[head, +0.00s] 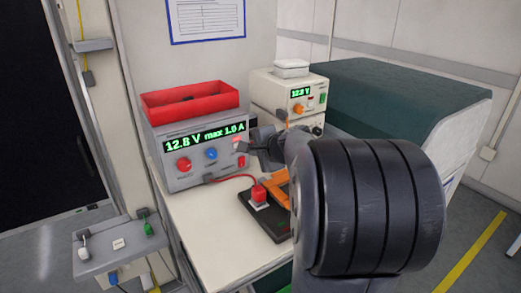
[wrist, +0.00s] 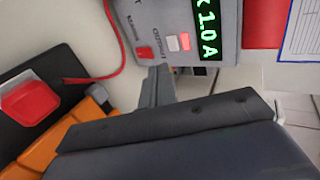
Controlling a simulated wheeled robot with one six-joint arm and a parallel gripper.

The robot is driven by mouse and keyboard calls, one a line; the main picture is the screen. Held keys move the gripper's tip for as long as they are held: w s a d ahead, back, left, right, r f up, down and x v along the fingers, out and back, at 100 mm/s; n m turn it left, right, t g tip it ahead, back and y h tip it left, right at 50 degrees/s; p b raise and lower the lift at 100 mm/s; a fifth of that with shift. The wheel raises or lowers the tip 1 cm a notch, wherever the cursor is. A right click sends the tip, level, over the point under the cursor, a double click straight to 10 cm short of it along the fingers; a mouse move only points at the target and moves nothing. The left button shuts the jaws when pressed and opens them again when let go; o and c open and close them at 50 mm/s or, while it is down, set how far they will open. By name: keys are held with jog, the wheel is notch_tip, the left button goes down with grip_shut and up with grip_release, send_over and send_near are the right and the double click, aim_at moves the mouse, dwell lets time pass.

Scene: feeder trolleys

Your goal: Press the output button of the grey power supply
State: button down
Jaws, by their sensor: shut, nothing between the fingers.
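The grey power supply (head: 190,172) stands on the left of the bench top. Its green display reads 12.8 V max 1.0 A. In the wrist view its front (wrist: 150,15) appears turned on its side. The output button (wrist: 172,43) is a small pale square by the OUTPUT lettering, with a red square (wrist: 185,41) beside it. A red switch (wrist: 145,52) sits on the other side of the lettering. My gripper (wrist: 160,70) is shut and empty, its tips close to the front panel near the button. Whether they touch is unclear. The gripper (head: 250,146) also shows in the head view.
A red bin (head: 190,101) sits on the grey supply. A cream power supply (head: 285,92) stands behind, to the right. A black base with a red button (head: 258,194) and an orange part (head: 279,189) lie on the bench. A red cable (head: 233,178) runs in front.

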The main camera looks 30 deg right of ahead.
jog(key=w+f+p, duration=0.1)
jog(key=w, duration=0.6)
jog(key=shift+f, duration=0.35)
jog(key=shift+a, duration=0.1)
